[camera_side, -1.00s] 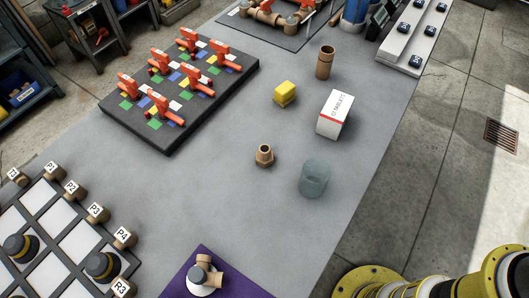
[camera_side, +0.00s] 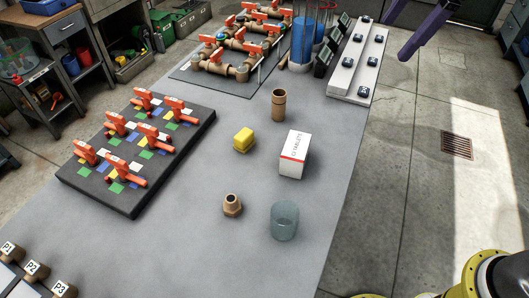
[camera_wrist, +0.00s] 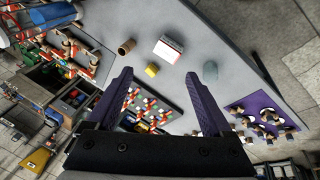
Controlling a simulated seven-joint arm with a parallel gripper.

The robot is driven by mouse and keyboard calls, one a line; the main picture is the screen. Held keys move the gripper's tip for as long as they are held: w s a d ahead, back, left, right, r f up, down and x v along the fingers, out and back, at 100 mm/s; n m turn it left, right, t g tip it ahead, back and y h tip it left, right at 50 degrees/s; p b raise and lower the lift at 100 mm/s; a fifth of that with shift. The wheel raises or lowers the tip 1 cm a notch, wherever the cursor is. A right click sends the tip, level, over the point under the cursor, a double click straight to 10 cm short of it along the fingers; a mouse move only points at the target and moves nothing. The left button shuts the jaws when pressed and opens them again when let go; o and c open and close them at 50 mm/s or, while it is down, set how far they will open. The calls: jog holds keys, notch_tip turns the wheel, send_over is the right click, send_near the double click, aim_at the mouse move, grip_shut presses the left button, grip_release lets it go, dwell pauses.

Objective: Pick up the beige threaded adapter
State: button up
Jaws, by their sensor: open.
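The beige threaded adapter (camera_side: 232,204) stands upright on the grey table in the side view, left of the clear glass beaker (camera_side: 284,221) and below the yellow block. I cannot pick it out in the wrist view. My gripper (camera_side: 394,41) shows at the top right edge of the side view as two purple fingers, far from the adapter. In the wrist view my gripper (camera_wrist: 166,76) has its fingers wide apart with nothing between them.
Near the adapter stand a yellow block (camera_side: 243,139), a white box (camera_side: 292,154) and a taller brown cylinder (camera_side: 279,104). A black board with red-handled valves (camera_side: 134,200) lies to the left. Pipework (camera_side: 240,62) fills the back.

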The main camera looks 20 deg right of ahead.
jog(key=w+a+f+n+g, duration=0.1)
jog(key=w+a+f+n, duration=0.25)
jog(key=a, duration=0.45)
jog(key=n+g+h, duration=0.1)
jog(key=n+g, duration=0.2)
jog(key=n, duration=0.1)
send_over(231, 198)
notch_tip(231, 198, down, 18)
jog(key=f, duration=0.8)
jog(key=shift+s+a, duration=0.2)
jog(key=shift+a, duration=0.05)
jog(key=shift+w+d+f, duration=0.1)
jog(key=shift+d+f, duration=0.05)
jog(key=shift+f, duration=1.15)
jog(key=shift+w+d+f, duration=0.1)
jog(key=shift+f, duration=1.2)
grip_shut()
